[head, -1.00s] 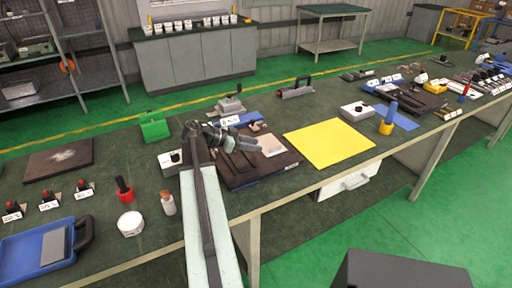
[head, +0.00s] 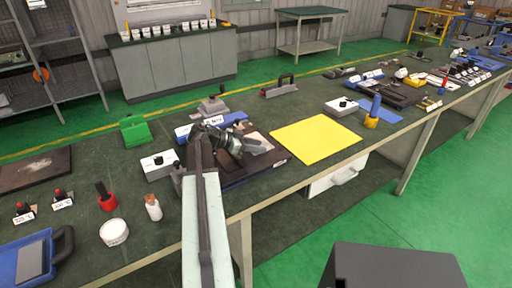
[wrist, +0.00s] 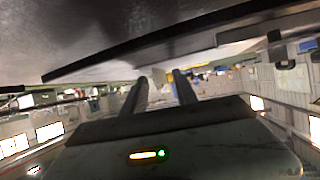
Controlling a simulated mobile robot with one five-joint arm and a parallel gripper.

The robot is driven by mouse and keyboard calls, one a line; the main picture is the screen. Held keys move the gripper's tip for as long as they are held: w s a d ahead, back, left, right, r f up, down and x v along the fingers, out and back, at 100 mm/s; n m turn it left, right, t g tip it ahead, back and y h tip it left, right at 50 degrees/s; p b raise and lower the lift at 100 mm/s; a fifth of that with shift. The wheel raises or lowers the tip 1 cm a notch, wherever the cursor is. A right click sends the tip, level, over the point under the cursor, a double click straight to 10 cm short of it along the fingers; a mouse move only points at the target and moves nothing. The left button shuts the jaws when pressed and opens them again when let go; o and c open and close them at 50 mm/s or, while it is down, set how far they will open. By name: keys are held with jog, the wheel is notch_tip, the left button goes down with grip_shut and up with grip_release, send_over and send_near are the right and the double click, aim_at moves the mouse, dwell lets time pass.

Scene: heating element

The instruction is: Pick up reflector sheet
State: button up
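A pale flat sheet (head: 262,138), which may be the reflector sheet, lies on a dark tray (head: 277,160) on the green workbench. My gripper (head: 255,146) is over this tray, in front of the pale sheet, and hides part of it. I cannot tell the height between them. In the wrist view my two fingers (wrist: 162,88) stand apart with an empty gap between them. The pale sheet cannot be made out clearly in the wrist view.
A yellow sheet (head: 315,139) lies right of the tray. A white box (head: 159,164), a corked bottle (head: 152,207) and a white jar (head: 114,232) stand left of my arm.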

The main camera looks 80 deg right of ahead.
grip_shut()
dwell(1.4)
